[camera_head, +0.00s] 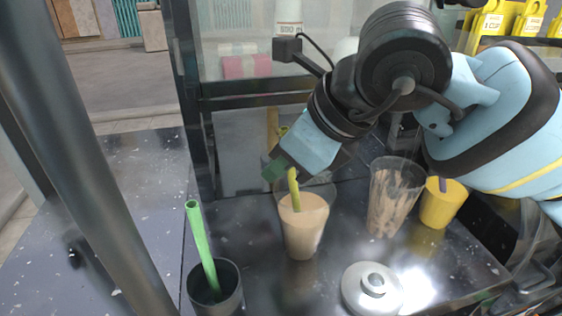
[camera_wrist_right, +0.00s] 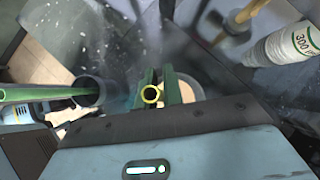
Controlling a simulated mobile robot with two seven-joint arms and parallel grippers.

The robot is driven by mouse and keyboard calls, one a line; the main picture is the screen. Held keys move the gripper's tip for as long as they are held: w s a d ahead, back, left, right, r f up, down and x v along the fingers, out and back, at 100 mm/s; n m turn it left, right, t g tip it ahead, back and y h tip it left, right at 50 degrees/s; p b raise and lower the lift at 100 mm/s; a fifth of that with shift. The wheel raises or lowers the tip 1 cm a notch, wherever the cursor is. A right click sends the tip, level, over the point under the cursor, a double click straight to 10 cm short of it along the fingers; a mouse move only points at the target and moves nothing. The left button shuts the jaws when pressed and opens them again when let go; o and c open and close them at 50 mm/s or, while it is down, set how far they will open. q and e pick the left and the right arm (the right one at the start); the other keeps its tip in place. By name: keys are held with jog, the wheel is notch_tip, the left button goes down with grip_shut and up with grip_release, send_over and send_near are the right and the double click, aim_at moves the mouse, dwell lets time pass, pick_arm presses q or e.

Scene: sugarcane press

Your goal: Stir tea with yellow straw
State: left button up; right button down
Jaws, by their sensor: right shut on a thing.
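A clear glass of light brown milky tea (camera_head: 302,232) stands on the dark counter. My right gripper (camera_head: 280,168) is above the glass's rim and shut on the yellow straw (camera_head: 294,188). The straw stands nearly upright inside the glass, and its lower end disappears at the tea's surface. My left gripper is not seen in the head view.
A dark cup (camera_head: 216,288) holding a green straw (camera_head: 202,247) stands left of the glass. To the right are a streaked clear cup (camera_head: 394,197) and a yellow cup (camera_head: 441,205). A metal lid (camera_head: 371,289) lies in front. A dark post (camera_head: 85,150) crosses the left side.

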jog(key=shift+a+r+p, duration=0.15)
jog(key=shift+r+p, duration=0.2)
jog(key=shift+r, duration=0.5)
jog(key=shift+a+r+p, duration=0.1)
jog(key=shift+r+p, duration=0.65)
jog(key=shift+r, duration=0.4)
jog(key=shift+r+p, duration=0.65)
jog(key=shift+r, duration=0.45)
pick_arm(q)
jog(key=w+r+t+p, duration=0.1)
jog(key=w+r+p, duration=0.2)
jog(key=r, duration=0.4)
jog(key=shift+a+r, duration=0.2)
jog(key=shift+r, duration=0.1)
pick_arm(e)
notch_tip(320, 180, up, 6)
send_over(284, 128)
jog(key=a, duration=0.2)
jog(key=shift+f, duration=0.2)
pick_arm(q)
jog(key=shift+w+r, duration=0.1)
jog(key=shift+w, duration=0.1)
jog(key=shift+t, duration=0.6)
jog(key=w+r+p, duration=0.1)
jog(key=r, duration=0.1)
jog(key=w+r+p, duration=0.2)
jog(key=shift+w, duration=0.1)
pick_arm(e)
notch_tip(284, 128, up, 5)
jog(key=shift+r, duration=0.1)
